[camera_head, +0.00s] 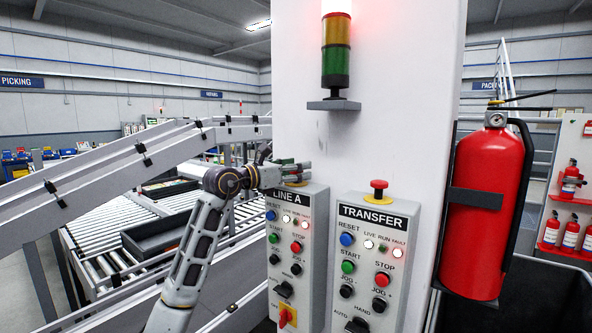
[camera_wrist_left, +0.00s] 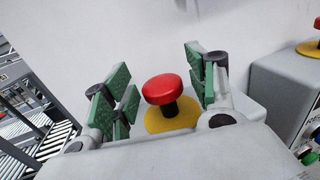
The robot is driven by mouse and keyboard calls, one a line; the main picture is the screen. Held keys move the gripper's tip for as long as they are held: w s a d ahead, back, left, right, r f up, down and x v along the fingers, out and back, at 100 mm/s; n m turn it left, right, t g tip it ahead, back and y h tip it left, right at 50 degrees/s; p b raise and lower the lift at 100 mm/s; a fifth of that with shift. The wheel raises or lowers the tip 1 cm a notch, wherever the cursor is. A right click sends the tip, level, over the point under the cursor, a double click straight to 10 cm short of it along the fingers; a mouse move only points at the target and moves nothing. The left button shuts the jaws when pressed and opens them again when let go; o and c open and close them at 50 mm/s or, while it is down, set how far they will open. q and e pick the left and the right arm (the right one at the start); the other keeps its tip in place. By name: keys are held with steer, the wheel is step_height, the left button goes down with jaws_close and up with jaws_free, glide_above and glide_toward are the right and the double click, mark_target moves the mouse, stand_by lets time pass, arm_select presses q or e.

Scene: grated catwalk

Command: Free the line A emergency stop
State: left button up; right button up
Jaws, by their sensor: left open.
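The LINE A control box (camera_head: 297,260) stands at the foot of the white column. Its emergency stop (camera_wrist_left: 162,90) is a red mushroom button on a black stem over a yellow disc. It sits upright between the two fingers of my left gripper (camera_wrist_left: 160,92), which is open with green pads either side and shows gaps to the button. Whether the button is latched down I cannot tell. My right gripper is not in view.
The TRANSFER box (camera_head: 368,265) stands close on the right with its own red emergency stop (camera_head: 379,185). A signal tower (camera_head: 336,60) glows red on top. A fire extinguisher (camera_head: 484,205) hangs at the right. A roller conveyor (camera_head: 105,235) and sloped rails lie left.

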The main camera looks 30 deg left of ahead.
arm_select(q)
steer(key=v, duration=1.1)
steer(key=shift+s+a, duration=0.2)
steer(key=shift+s, duration=0.15)
stand_by(0.5)
